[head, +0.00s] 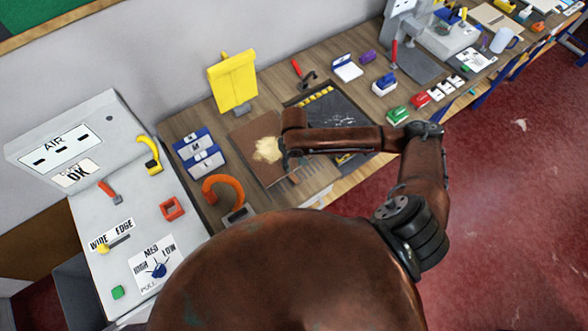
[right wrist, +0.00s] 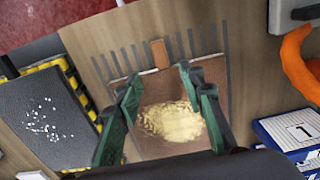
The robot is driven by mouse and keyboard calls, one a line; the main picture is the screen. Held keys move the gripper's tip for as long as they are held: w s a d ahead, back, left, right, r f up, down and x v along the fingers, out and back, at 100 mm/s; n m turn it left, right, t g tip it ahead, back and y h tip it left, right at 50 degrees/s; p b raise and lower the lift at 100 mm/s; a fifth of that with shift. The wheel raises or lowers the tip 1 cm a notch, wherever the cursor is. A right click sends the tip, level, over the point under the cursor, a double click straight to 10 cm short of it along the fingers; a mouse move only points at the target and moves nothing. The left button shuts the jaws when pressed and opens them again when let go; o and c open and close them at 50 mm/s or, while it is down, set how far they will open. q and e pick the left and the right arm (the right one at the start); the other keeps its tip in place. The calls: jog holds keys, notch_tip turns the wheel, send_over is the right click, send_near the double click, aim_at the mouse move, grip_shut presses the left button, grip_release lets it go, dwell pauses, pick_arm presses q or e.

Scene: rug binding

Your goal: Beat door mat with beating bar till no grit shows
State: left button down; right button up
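A brown mat (head: 246,142) lies on the bench with a pale yellow heap of loose grit-like bits on it. The mat (right wrist: 150,92) and heap (right wrist: 172,122) also show in the right wrist view. My right gripper (right wrist: 160,76) is above the mat, its two green fingers apart on either side of the heap, with nothing seen between them. In the head view its wrist (head: 287,150) partly covers the mat. A small tan block (right wrist: 159,54) sits at the mat's edge, beside dark parallel slots. I cannot make out a beating bar for certain. My left gripper is out of view.
A black panel (right wrist: 50,105) with white specks and a yellow-black edge lies beside the mat. An orange curved handle (head: 224,186), blue-white boxes (head: 198,152) and a yellow stand (head: 232,82) surround it. A grey AIR panel (head: 95,135) stands at left.

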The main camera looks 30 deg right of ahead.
jog(key=shift+r, duration=0.55)
jog(key=shift+c, duration=0.2)
